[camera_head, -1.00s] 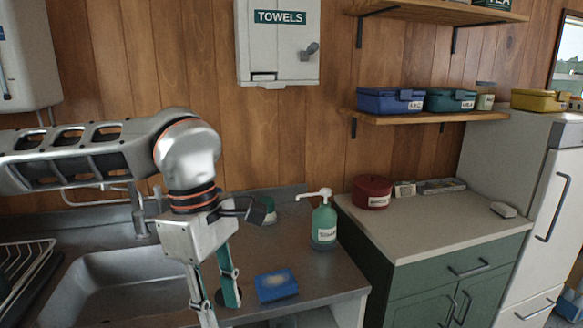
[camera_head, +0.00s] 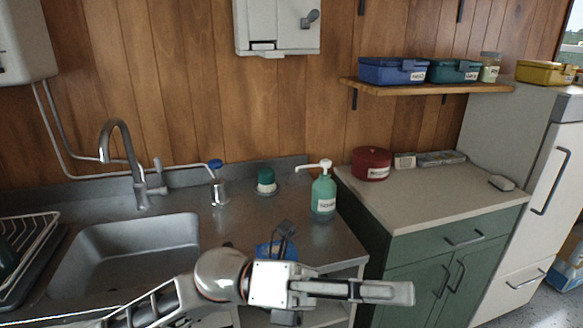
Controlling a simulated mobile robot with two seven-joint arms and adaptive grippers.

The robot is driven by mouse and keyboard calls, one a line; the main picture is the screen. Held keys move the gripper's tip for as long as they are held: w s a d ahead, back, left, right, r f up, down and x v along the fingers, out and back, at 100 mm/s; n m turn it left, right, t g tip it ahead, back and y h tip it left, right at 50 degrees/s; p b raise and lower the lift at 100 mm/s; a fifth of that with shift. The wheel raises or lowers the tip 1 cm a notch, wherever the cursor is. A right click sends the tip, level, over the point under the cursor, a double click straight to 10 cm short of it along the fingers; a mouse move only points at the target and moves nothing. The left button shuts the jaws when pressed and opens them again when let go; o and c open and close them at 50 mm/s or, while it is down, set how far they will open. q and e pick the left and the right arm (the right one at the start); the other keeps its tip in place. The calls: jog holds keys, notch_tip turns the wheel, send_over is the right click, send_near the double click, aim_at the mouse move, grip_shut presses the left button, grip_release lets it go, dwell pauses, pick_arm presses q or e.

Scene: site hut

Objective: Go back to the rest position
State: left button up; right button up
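My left gripper (camera_head: 400,292) is low in the head view, in front of the counter edge and the green cabinet. Its arm comes in from the bottom left, and its fingers point right. The fingers are seen side-on and overlap, so I cannot tell whether they are open or shut. I see no object clearly held in them. My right gripper is not in view.
The metal counter carries a sink (camera_head: 120,255), a green soap bottle (camera_head: 323,194) and a blue sponge (camera_head: 264,250) partly hidden by my gripper. A red tin (camera_head: 371,164) stands on the green cabinet (camera_head: 420,285). A fridge (camera_head: 540,195) is at right.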

pick_arm(q)
jog(key=w+a+f+n+t+h, duration=0.1)
jog(key=w+a+f+n+t, duration=0.15)
jog(key=w+n+t, duration=0.45)
jog(key=w+a+f+n+t+h, duration=0.1)
jog(key=w+a+n+t+h, duration=0.2)
jog(key=n+t, duration=0.7)
jog(key=w+a+f+n+t+y, duration=0.35)
jog(key=a+f+n+y, duration=0.2)
jog(key=f+n, duration=0.3)
jog(key=w+a+f+n+t+y, duration=0.2)
jog(key=a+f+n+t+y, duration=0.25)
jog(key=f+n+y, duration=0.35)
jog(key=s+a+f+n+g+y, duration=0.2)
jog(key=s+a+f, duration=0.3)
jog(key=f, duration=0.4)
jog(key=s+a+f+n+g+y, duration=0.3)
jog(key=s+a+f+n, duration=0.2)
jog(key=f, duration=0.5)
jog(key=s+a+f+n+g+y+p, duration=0.1)
jog(key=s+a+f+n+g+y, duration=0.1)
jog(key=s+a+f, duration=0.4)
notch_tip(320, 180, down, 3)
jog(key=shift+s+a+f+n+y, duration=0.2)
jog(key=shift+s+n+y, duration=0.15)
jog(key=shift+s+n, duration=0.35)
